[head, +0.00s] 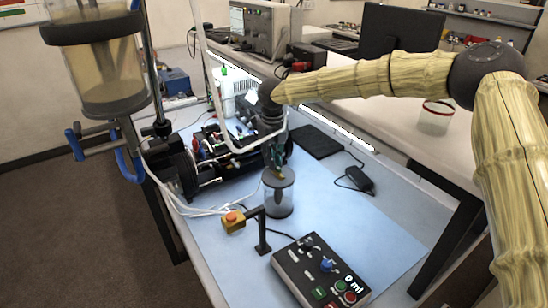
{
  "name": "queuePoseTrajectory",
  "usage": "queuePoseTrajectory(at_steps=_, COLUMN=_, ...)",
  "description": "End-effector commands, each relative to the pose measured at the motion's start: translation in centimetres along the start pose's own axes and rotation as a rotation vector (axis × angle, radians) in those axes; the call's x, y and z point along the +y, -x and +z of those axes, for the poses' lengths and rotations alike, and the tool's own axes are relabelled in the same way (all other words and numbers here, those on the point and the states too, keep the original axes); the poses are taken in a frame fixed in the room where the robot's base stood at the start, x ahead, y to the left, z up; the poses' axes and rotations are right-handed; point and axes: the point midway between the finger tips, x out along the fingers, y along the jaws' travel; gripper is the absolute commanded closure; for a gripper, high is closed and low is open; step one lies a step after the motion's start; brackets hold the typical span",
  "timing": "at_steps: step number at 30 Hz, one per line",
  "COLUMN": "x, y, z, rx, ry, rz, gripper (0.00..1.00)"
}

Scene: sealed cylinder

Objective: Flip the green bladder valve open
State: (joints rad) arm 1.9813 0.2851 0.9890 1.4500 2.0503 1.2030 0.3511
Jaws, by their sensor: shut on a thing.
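The sealed cylinder (279,200) is a clear upright vessel with a dark lid, standing on the blue table top. A small green part, which looks like the green bladder valve (277,157), shows just above the lid. My gripper (272,150) reaches down from above, and its fingers are shut on this green part. The dark fingers partly hide the valve, so its handle angle cannot be made out.
A control box (320,272) reading "0 ml" and a yellow box with an orange button (233,220) stand in front. A dark machine with tubes (215,165) is at left. A hanging tank (105,70) is at upper left. A black pad (316,142) lies behind.

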Motion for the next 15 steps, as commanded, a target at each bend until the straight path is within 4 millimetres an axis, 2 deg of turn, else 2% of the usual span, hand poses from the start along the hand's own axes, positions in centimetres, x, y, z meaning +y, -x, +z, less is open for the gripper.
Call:
queuePoseTrajectory(at_steps=6, x=-0.21, y=0.43, z=0.13, rx=-0.005, ry=-0.001, rz=-0.003, gripper=1.00)
queuePoseTrajectory(at_steps=7, x=-0.21, y=0.44, z=0.14, rx=-0.006, ry=-0.001, rz=-0.003, gripper=0.81)
queuePoseTrajectory(at_steps=9, x=-0.18, y=0.40, z=0.14, rx=-0.005, ry=-0.001, rz=-0.003, gripper=0.68)
queuePoseTrajectory(at_steps=10, x=-0.15, y=0.36, z=0.13, rx=-0.005, ry=-0.001, rz=-0.002, gripper=0.65)
queuePoseTrajectory(at_steps=15, x=-0.01, y=0.20, z=0.14, rx=-0.003, ry=0.000, rz=-0.001, gripper=0.65)
